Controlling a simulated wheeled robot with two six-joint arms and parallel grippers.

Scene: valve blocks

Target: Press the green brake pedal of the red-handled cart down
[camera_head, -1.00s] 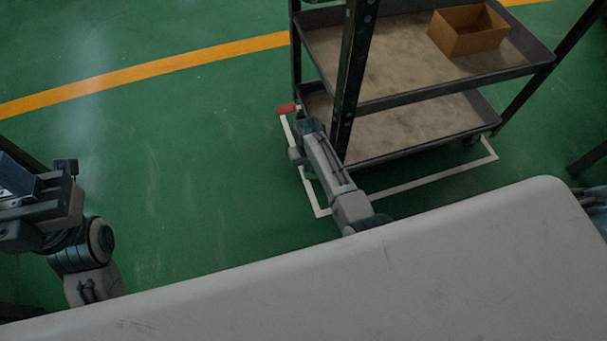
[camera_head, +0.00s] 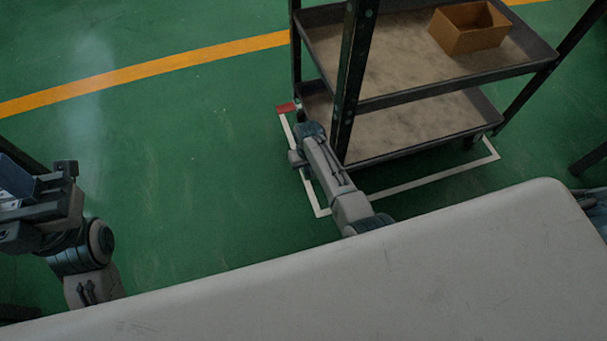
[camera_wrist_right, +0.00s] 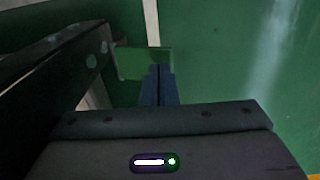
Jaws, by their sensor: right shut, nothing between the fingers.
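The cart (camera_head: 373,106) is a dark metal frame with two tray shelves; no red handle shows on it. The green pedal (camera_wrist_right: 140,62) is a flat plate beside a dark cart post in the right wrist view. My right gripper (camera_wrist_right: 158,72) is shut and empty, its blue fingertips overlapping the pedal's right part in the picture; I cannot tell whether they touch. In the head view my right arm (camera_head: 325,165) reaches to the cart's near left corner, and the pedal cannot be made out there. My left gripper (camera_head: 15,180) is at the left edge, fingers unclear.
An open brown box (camera_head: 468,40) stands on the upper shelf. White floor lines (camera_head: 425,182) frame the cart's place, with a red patch (camera_head: 287,108) at one corner. The green floor left of the cart is clear, crossed by a yellow line (camera_head: 150,70).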

